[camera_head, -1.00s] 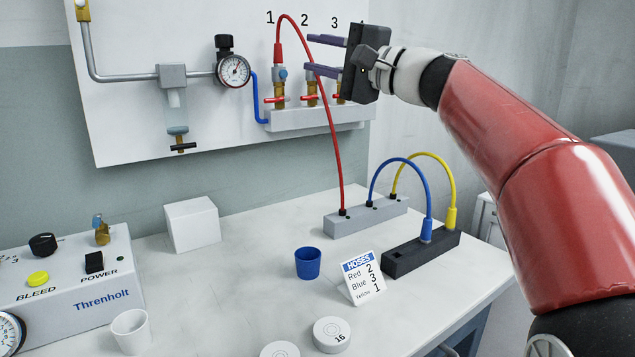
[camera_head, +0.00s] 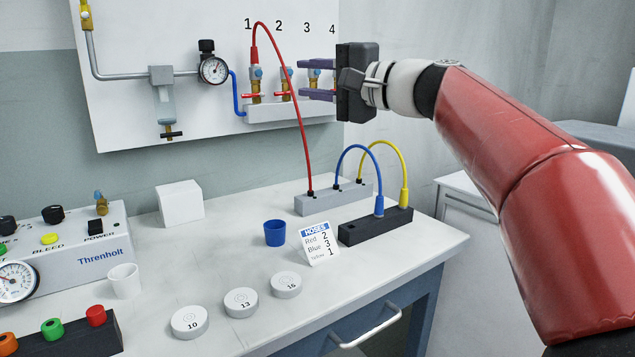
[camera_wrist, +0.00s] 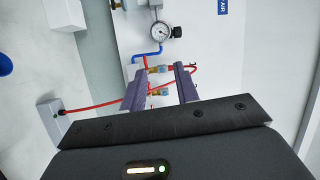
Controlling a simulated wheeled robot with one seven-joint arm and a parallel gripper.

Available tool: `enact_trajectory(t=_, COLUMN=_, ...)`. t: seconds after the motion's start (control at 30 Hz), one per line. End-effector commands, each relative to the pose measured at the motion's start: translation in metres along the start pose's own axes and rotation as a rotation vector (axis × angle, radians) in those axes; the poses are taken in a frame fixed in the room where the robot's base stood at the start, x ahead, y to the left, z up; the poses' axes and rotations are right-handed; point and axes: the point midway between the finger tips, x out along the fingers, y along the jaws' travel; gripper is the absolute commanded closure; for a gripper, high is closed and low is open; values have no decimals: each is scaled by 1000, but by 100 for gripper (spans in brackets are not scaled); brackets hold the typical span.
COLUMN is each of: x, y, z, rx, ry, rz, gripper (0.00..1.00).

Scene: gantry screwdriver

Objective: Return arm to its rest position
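My gripper (camera_head: 318,79) is raised in front of the right end of the wall board, its two purple fingers apart with nothing between them. In the wrist view the open fingers (camera_wrist: 160,86) point toward the valves and red hose, with a gap visible between them. My red arm reaches in from the right of the head view. The red hose (camera_head: 290,88) runs from the outlet under label 1 down to the grey block (camera_head: 318,203) on the bench. My gripper is apart from the hose in the head view.
Blue (camera_head: 340,165) and yellow (camera_head: 402,170) hoses arch between the grey block and a black holder (camera_head: 365,229). A hose card (camera_head: 318,245), blue cup (camera_head: 275,233), white cup (camera_head: 124,281) and several numbered discs (camera_head: 241,303) sit on the bench. The bench front is right of centre.

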Motion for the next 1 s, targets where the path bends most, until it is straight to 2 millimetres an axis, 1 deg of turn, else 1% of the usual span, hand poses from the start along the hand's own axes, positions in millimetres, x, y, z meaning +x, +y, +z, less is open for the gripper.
enact_trajectory(t=0.03, x=-1, y=8, z=7, rx=-16, ry=2, rz=34, gripper=69)
enact_trajectory(t=0.17, x=-6, y=36, z=22, rx=-63, ry=11, rz=143, gripper=69)
enact_trajectory(t=0.27, x=-15, y=63, z=37, rx=-111, ry=17, rz=248, gripper=69)
enact_trajectory(t=0.37, x=-30, y=95, z=54, rx=-168, ry=21, rz=367, gripper=69)
enact_trajectory(t=0.47, x=-55, y=133, z=73, rx=-236, ry=20, rz=511, gripper=69)
enact_trajectory(t=0.57, x=-94, y=180, z=96, rx=-324, ry=12, rz=687, gripper=69)
enact_trajectory(t=0.6, x=-114, y=201, z=106, rx=-364, ry=4, rz=764, gripper=69)
enact_trajectory(t=0.67, x=-144, y=230, z=120, rx=-421, ry=-12, rz=871, gripper=69)
enact_trajectory(t=0.7, x=-163, y=247, z=128, rx=-456, ry=-24, rz=936, gripper=69)
enact_trajectory(t=0.8, x=-205, y=284, z=144, rx=-531, ry=-60, rz=1069, gripper=69)
enact_trajectory(t=1.0, x=-275, y=342, z=171, rx=-659, ry=-141, rz=1269, gripper=69)
